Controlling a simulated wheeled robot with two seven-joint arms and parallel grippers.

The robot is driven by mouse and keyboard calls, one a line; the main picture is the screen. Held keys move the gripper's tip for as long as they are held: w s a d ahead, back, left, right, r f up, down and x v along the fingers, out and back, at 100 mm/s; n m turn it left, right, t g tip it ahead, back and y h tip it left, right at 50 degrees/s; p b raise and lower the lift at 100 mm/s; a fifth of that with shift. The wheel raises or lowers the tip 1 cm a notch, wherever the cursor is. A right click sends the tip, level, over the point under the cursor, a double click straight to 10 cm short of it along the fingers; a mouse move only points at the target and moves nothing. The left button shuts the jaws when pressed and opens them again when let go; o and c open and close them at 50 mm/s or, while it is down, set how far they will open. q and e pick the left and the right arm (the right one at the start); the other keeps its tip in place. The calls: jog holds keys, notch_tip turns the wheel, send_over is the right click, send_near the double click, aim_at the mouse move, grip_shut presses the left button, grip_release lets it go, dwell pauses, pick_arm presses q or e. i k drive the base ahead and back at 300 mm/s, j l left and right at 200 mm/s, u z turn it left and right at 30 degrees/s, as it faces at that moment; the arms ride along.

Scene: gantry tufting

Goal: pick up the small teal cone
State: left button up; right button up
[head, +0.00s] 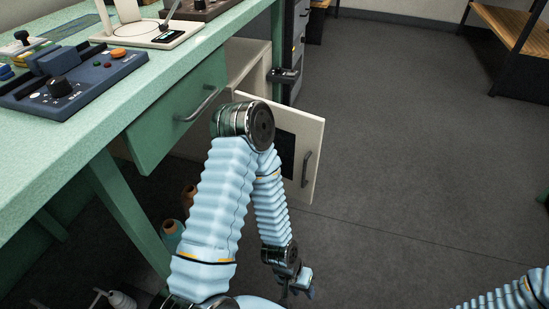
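A small teal cone (170,231) shows in the shade under the green bench, just left of my light-blue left arm. Its top has a brown-orange patch, and my arm may hide part of its lower side. My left gripper (299,289) hangs low over the dark floor, to the right of the cone and apart from it. It is small and dark here, and its finger gap cannot be made out. My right arm shows only as a sleeve at the bottom right corner; its gripper is out of view.
Orange-brown cones (188,196) stand close behind the teal one. A green drawer (178,118) and an open cream cabinet door (308,150) stick out near my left arm. The bench leg (125,212) stands left of the cones. The grey floor (410,150) at right is clear.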

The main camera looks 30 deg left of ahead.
aim_at(170, 231)
jog(key=k+l, duration=0.1)
jog(key=l, duration=0.25)
jog(key=k+l, duration=0.1)
jog(key=l, duration=0.25)
jog(key=j+u, duration=0.15)
jog(key=u, duration=1.7)
jog(key=i+u, duration=0.35)
jog(key=i, duration=0.05)
